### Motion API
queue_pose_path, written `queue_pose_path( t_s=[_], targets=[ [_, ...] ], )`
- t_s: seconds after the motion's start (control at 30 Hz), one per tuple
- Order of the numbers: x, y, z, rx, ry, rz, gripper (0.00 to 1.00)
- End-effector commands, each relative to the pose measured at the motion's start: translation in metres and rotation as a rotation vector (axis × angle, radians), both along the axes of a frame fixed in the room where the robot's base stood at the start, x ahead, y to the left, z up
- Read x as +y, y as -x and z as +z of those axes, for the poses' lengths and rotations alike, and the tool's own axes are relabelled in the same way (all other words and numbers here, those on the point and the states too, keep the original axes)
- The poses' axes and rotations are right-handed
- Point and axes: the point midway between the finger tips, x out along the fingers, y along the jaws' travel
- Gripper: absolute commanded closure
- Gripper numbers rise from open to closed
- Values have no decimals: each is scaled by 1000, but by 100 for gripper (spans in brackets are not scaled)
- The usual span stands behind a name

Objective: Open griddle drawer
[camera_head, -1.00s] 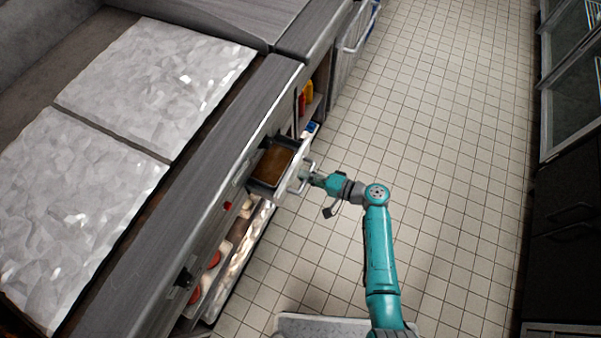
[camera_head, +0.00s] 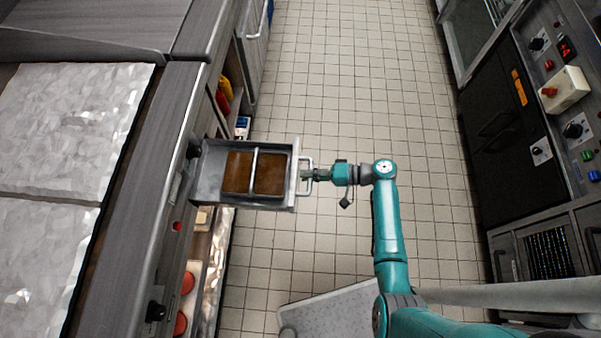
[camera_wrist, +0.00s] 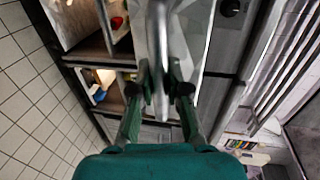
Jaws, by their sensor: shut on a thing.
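The griddle drawer (camera_head: 220,190) is a metal box pulled well out from the front of the griddle counter. It holds brown contents split by a light crossbar. Its handle (camera_head: 307,174) is a pale loop on the drawer's front face. My gripper (camera_head: 314,174) is at the handle, shut on it. In the wrist view the two green fingers of my gripper (camera_wrist: 164,88) stand on either side of the handle bar (camera_wrist: 158,60). The exact contact at the fingertips is partly hidden there.
The griddle counter (camera_head: 140,200) runs along the left, with pale griddle plates (camera_head: 75,115) on top. Open shelves below hold red and yellow bottles (camera_head: 225,92). A dark appliance with a control panel (camera_head: 560,90) stands at the right. The tiled floor (camera_head: 330,75) between is clear.

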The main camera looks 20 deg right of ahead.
Motion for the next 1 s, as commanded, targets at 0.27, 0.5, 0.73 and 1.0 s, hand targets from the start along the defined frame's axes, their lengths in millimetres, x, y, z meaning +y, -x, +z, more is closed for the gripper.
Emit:
queue_pose_path(
  t_s=[0.27, 0.5, 0.73, 1.0],
  targets=[
    [-3, 1, 0, 0, 1, -1, 100],
    [-2, 1, 0, 0, 1, 0, 60],
    [-2, 1, 0, 0, 1, 0, 59],
    [-16, 5, 3, 0, 1, -3, 59]
  ],
)
